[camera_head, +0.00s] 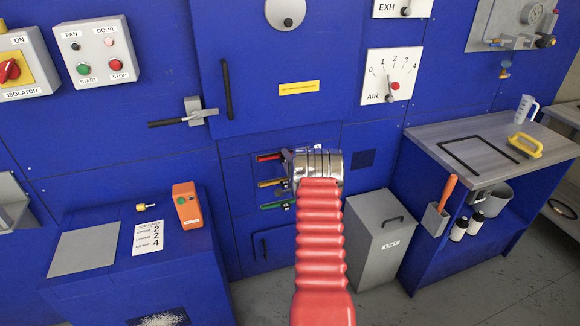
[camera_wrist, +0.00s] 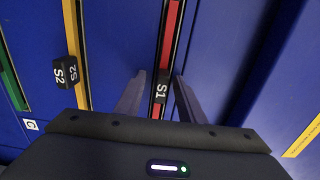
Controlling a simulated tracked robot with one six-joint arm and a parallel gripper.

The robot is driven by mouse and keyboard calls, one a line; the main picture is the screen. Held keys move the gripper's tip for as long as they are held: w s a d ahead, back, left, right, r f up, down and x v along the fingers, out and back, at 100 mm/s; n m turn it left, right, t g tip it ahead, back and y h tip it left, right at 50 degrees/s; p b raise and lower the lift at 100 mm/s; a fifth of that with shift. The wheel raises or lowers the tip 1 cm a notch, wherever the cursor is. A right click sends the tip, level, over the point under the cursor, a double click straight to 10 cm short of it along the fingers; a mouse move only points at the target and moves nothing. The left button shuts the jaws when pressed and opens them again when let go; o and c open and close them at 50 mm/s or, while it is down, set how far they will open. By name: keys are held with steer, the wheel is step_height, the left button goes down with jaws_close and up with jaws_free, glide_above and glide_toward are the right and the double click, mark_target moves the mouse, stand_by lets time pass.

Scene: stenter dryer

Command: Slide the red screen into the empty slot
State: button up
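The red screen shows as a narrow red edge in the blue machine front (camera_head: 268,157), at the top of a stack of coloured screens. In the wrist view the red screen (camera_wrist: 171,40) is a long strip with a black S1 tab (camera_wrist: 162,88). My gripper (camera_wrist: 160,75) has its two fingers on either side of this tab, with narrow gaps showing; contact is not visible. In the head view my gripper is at the screen stack, its fingers mostly hidden by my red arm. I cannot make out an empty slot.
The yellow screen (camera_wrist: 74,45) with its S2 tab and the green screen (camera_wrist: 12,80) lie beside the red one. A grey bin (camera_head: 378,240) stands right of my arm. A bench (camera_head: 480,135) holds a black frame and a yellow handle. A blue cabinet (camera_head: 150,265) stands left.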

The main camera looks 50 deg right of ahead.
steer(key=v, duration=1.3)
steer(key=shift+s+a+r, duration=0.15)
steer(key=shift+s+r, duration=0.05)
steer(key=shift+r, duration=0.05)
steer(key=shift+c, duration=0.2)
